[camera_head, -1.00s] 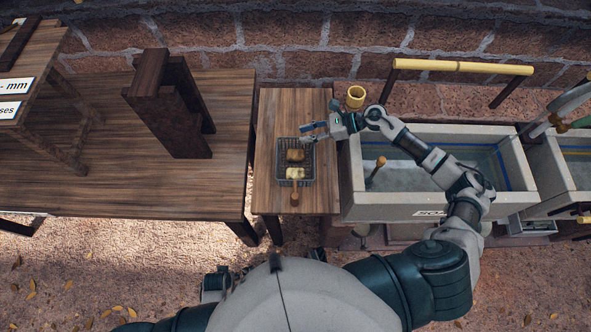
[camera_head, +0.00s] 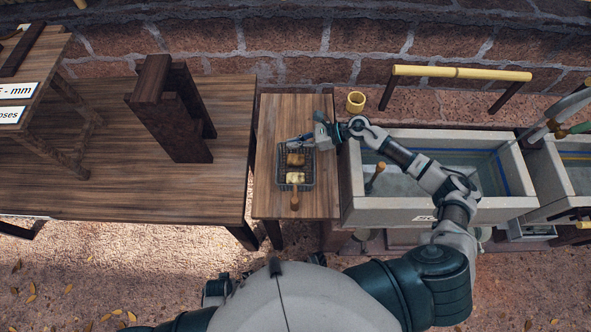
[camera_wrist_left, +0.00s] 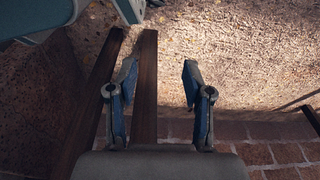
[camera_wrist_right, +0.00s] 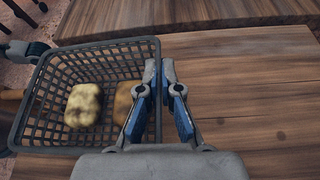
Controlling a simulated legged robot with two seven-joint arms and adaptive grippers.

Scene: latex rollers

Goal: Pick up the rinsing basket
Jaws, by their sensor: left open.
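The rinsing basket (camera_head: 279,171), a dark grey mesh tray, rests on the small wooden table and holds a yellow block (camera_head: 295,178) and a brown block (camera_head: 295,160). In the right wrist view the basket (camera_wrist_right: 97,47) fills the left side. My right gripper (camera_head: 291,141) is at the basket's far wall. Its fingers (camera_wrist_right: 161,72) lie on either side of that wall with only a narrow gap, closed on it. My left gripper (camera_wrist_left: 160,80) is open and empty over the ground, and it is not visible in the head view.
A larger table (camera_head: 80,180) with a dark wooden stand (camera_head: 150,100) is on the left.

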